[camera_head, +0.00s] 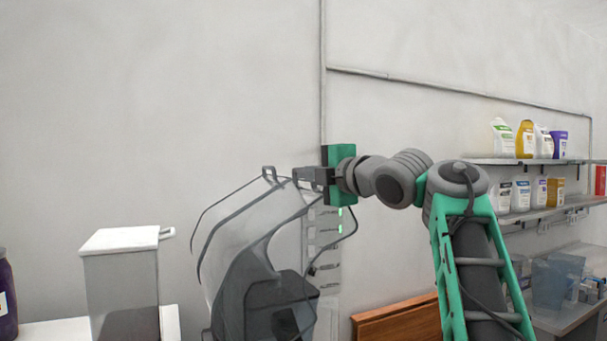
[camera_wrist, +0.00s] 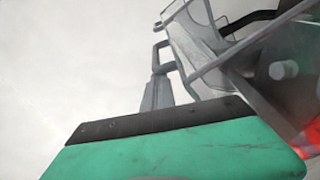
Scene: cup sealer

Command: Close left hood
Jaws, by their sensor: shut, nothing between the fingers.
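The left hood (camera_head: 240,225) is a clear, grey-framed cover over the cup sealer (camera_head: 265,305). It stands raised and tilted, with its handle end at the top. My gripper (camera_head: 297,174) is shut and empty, at the upper right of the hood beside its top edge. I cannot tell whether the fingers touch the frame. In the wrist view, the shut fingers (camera_wrist: 158,90) point up near the hood's frame and clear panel (camera_wrist: 195,45). The lower part of the sealer is cut off by the picture's bottom edge.
A white-lidded clear container (camera_head: 121,285) stands on a white surface at the left, with a dark purple jar (camera_head: 6,295) at the edge. Shelves with several bottles (camera_head: 525,140) hang at the right. The wall area above the hood is clear.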

